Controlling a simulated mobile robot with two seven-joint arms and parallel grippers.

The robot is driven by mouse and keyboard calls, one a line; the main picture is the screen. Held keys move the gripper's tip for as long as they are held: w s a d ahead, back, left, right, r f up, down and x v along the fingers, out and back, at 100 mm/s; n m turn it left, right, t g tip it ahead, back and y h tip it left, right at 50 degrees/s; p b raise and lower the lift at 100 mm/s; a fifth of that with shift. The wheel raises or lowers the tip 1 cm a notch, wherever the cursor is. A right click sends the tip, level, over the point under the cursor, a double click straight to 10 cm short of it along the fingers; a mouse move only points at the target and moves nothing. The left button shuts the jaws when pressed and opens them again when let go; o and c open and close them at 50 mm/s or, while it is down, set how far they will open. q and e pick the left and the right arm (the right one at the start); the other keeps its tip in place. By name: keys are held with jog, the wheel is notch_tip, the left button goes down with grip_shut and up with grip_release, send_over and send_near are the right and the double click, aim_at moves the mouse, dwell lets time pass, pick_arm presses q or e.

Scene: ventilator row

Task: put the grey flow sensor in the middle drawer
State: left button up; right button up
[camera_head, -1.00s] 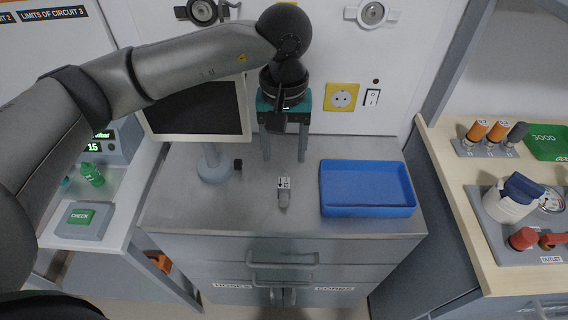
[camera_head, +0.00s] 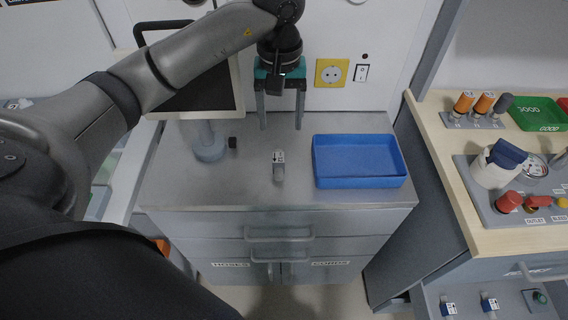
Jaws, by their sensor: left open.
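The grey flow sensor (camera_head: 279,172), a small piece with a white marked label, lies on the metal top of the drawer cabinet (camera_head: 240,193). My left gripper (camera_head: 281,126) is open and empty, its two fingers pointing down behind the sensor and apart from it. The cabinet front has an upper drawer (camera_head: 220,223) and another drawer front (camera_head: 215,246) below it, both with bar handles and apparently shut. Lower fronts carry the labels HOSES (camera_head: 230,265) and CUFFS (camera_head: 330,263). My right gripper is not in view.
A blue tray (camera_head: 360,183) stands on the cabinet top right of the sensor. A monitor on a stand (camera_head: 209,150) and a small black piece (camera_head: 233,142) are at left. A wooden bench (camera_head: 480,240) with several parts is at right. My dark arm fills the lower left.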

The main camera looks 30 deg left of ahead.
pick_arm(q)
send_over(278, 156)
jog(key=f, duration=0.6)
jog(key=shift+w+d+f+b, duration=0.15)
jog(key=shift+w+d+b, duration=0.05)
jog(key=shift+w+b, duration=0.1)
jog(key=shift+s+a+f+b, duration=0.1)
jog(key=shift+s+f+b, duration=0.05)
jog(key=shift+f, duration=1.15)
jog(key=shift+s+a+f+b, duration=0.1)
jog(key=shift+f+b, duration=0.05)
jog(key=shift+f, duration=1.15)
grip_shut()
